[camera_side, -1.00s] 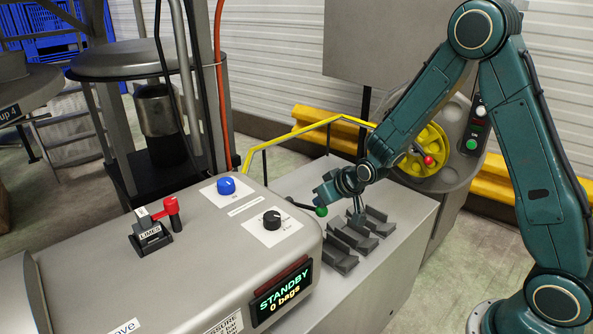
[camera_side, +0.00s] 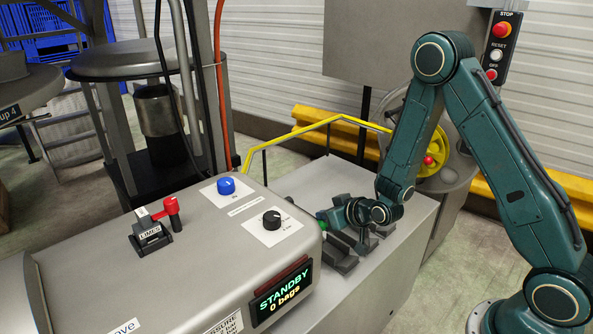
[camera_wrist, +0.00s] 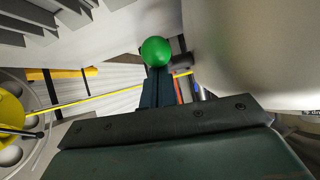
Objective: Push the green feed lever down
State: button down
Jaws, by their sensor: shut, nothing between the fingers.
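The green knob (camera_side: 322,221) of the feed lever sits just beyond the right end of the grey machine housing in the side view. Its rod is hidden there. In the wrist view the green knob (camera_wrist: 156,52) is a round ball straight ahead of my fingertips. My gripper (camera_side: 331,217) is shut and empty, pointing left at the knob. In the wrist view my gripper (camera_wrist: 157,76) has its closed fingers right at the knob's lower edge, touching or nearly so; I cannot tell which.
The grey housing (camera_side: 130,275) carries a blue dial (camera_side: 226,186), a black dial (camera_side: 271,219), a red lever (camera_side: 171,205) and a display (camera_side: 280,292) reading STANDBY, 0 bags. Dark grey blocks (camera_side: 338,252) lie under my gripper. A yellow rail (camera_side: 300,130) runs behind.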

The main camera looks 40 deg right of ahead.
jog(key=shift+s+a+f, duration=0.1)
jog(key=shift+s+f, duration=0.3)
jog(key=shift+f, duration=0.25)
jog(key=shift+s+r, duration=0.1)
jog(key=s+r, duration=0.3)
jog(key=r, duration=0.7)
jog(key=shift+r, duration=0.25)
dwell(0.3)
jog(key=shift+s, duration=0.1)
jog(key=shift+r, duration=0.15)
